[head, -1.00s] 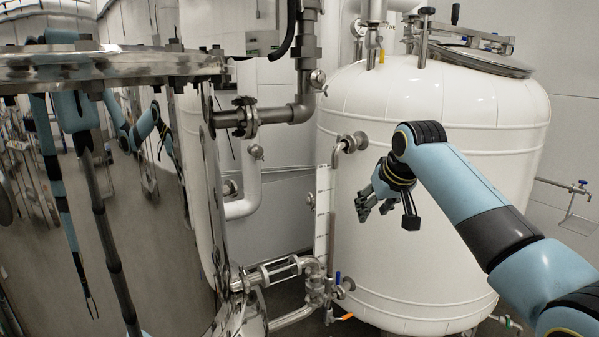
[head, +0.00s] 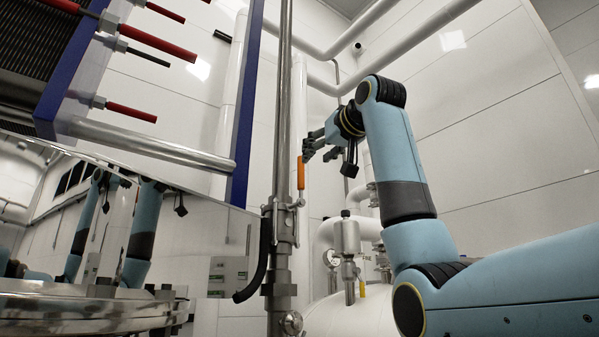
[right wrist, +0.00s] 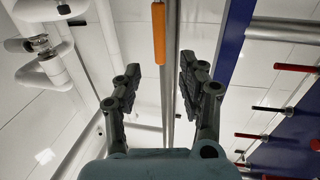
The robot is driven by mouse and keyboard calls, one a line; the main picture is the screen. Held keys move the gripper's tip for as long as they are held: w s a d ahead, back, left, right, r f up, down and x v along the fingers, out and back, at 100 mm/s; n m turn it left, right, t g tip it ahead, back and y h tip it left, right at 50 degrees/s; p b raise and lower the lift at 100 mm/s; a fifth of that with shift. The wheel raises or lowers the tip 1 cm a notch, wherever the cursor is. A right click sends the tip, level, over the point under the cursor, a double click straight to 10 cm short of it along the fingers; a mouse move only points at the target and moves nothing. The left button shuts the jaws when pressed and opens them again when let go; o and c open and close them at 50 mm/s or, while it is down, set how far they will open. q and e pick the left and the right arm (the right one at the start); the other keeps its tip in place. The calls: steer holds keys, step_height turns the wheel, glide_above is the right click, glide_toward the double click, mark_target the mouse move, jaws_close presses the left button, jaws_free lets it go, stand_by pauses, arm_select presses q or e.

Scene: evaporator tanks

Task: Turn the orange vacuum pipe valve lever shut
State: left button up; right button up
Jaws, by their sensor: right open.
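The orange valve lever (head: 300,173) stands upright, just right of a vertical steel pipe (head: 283,120), above a metal valve body (head: 284,225). My right gripper (head: 308,148) is at the height of the lever's top, close to its right in the head view; whether it touches cannot be told there. In the right wrist view the lever (right wrist: 158,33) lies ahead of the open fingers (right wrist: 160,68), in line with the gap between them, and the gap is empty. My left gripper is not in view.
A blue-framed plate unit (head: 245,110) with red rods is at upper left. A shiny steel tank (head: 80,310) is at lower left, mirroring my arms. A white tank (head: 345,318) with fittings is below. A black hose (head: 256,270) hangs by the valve.

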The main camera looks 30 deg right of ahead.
mark_target(303, 169)
steer(key=w+p, duration=0.1)
steer(key=w, duration=0.2)
steer(key=w+p, duration=0.2)
steer(key=w, duration=0.1)
steer(key=w+p, duration=0.1)
steer(key=w, duration=0.2)
steer(key=shift+w+d, duration=0.15)
steer(key=shift+d, duration=0.15)
steer(key=shift+w+d+f+p, duration=0.1)
steer(key=shift+w+f+p, duration=0.15)
steer(key=shift+w, duration=0.25)
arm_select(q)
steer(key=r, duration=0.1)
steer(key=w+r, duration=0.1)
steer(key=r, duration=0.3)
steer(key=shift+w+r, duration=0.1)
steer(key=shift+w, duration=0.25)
arm_select(e)
steer(key=shift+s+r, duration=0.1)
steer(key=shift+c, duration=0.3)
jaws_close()
steer(key=shift+w+f, duration=0.2)
steer(key=shift+w, duration=0.1)
